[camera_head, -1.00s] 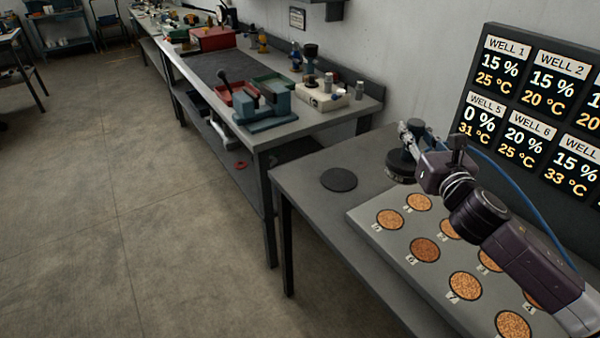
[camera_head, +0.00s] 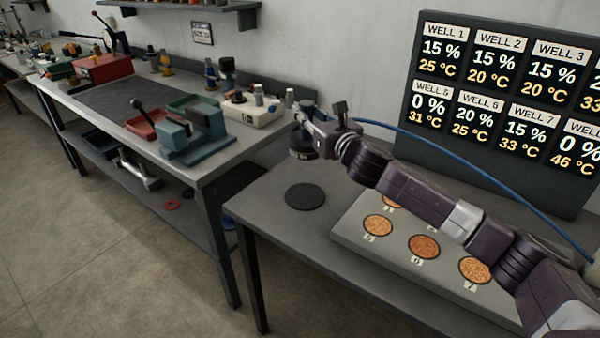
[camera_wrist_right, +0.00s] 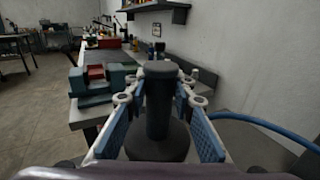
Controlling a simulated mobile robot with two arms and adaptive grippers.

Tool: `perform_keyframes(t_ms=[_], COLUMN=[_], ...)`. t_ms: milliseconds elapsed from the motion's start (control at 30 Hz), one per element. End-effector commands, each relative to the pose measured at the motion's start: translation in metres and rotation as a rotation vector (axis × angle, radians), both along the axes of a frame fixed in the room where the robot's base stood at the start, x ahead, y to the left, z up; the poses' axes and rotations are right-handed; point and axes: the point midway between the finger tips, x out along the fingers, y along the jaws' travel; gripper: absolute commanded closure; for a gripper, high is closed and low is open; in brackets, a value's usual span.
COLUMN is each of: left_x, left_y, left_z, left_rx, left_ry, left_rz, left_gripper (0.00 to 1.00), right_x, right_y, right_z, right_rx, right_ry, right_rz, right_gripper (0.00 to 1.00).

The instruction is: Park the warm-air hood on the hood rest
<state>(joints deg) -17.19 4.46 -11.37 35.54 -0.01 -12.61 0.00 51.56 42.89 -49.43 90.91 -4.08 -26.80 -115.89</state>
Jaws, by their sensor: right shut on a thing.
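The warm-air hood (camera_head: 304,147) is a dark round body with an upright handle. My right gripper (camera_head: 300,117) is shut on that handle, which stands upright between the blue finger pads in the right wrist view (camera_wrist_right: 158,105). The hood rest looks to be the flat dark round disc (camera_head: 305,197) on the grey table, left of the well block. In the head view the hood appears directly above the disc in the picture, apart from it. I cannot tell its height over the table. My left gripper is in neither view.
The well block (camera_head: 345,233) with grain-filled wells lies under my right arm. A blue hose (camera_head: 450,158) runs behind the arm, before the display board (camera_head: 490,180). A bench (camera_head: 215,158) at left holds a blue vise (camera_head: 190,140) and a pale device (camera_head: 252,110).

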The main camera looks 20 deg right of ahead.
Motion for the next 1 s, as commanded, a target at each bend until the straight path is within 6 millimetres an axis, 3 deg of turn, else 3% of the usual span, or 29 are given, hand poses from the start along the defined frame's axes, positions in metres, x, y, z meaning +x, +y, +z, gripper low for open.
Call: perform_keyframes(t_ms=[33,300,567,800,1000], left_x=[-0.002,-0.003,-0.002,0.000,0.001], left_y=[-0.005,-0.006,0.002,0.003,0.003], left_z=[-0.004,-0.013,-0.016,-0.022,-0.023], left_rx=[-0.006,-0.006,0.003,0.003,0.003], left_ry=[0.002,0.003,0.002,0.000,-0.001], left_rz=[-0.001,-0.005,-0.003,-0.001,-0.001], left_gripper=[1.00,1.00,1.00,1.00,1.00], right_x=[0.000,0.000,0.000,0.000,0.000], right_y=[0.001,0.002,0.001,0.002,0.001], right_z=[-0.017,-0.084,-0.109,-0.144,-0.152], right_rx=[0.005,0.007,0.003,0.005,0.001], right_ry=[0.003,0.001,-0.005,-0.001,-0.005], right_rz=[0.001,0.001,0.001,0.001,0.002], right_gripper=[1.00,1.00,1.00,1.00,1.00])
